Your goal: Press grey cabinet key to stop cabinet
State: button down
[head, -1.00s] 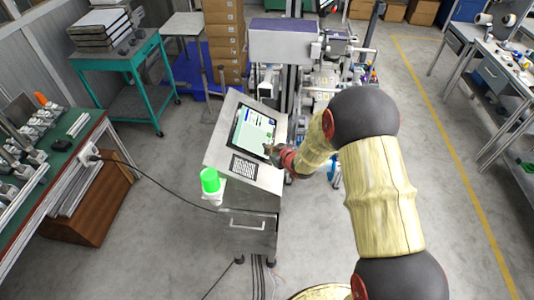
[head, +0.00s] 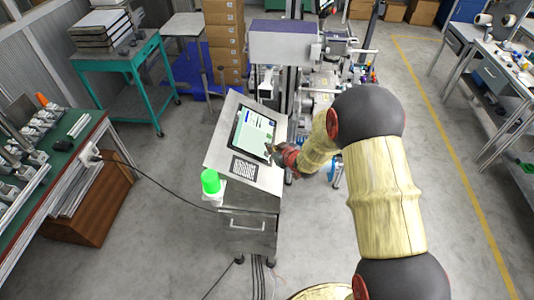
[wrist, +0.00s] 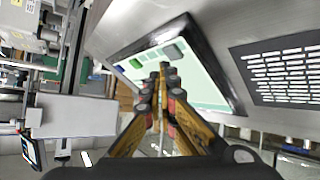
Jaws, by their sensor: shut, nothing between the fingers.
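The cabinet (head: 250,222) is a grey metal console with a sloped top and a tablet-like screen (head: 251,138). The wrist view shows this pale green screen (wrist: 205,84) close up, with a grey key (wrist: 172,52) and a green key (wrist: 136,63) near its far edge. My gripper (head: 269,150) is at the screen's right edge in the head view. In the wrist view my gripper (wrist: 164,68) is shut and empty, its fingertips over the screen just below the grey key. I cannot tell whether they touch the screen. The keys are too small to tell apart in the head view.
A lit green lamp (head: 210,182) stands at the console's left side. A slotted grille (head: 244,168) is below the screen. Machinery (head: 285,45) stands behind the console. A green workbench (head: 62,165) is at left, and open floor lies to the right.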

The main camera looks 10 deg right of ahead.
jog(key=r+p, duration=0.1)
jog(key=d+r+p, duration=0.1)
jog(key=r, duration=0.1)
jog(key=d+r+p, duration=0.1)
jog(key=shift+s+d+r, duration=0.15)
jog(key=shift+s+r, duration=0.05)
jog(key=shift+s, duration=0.2)
dwell(0.9)
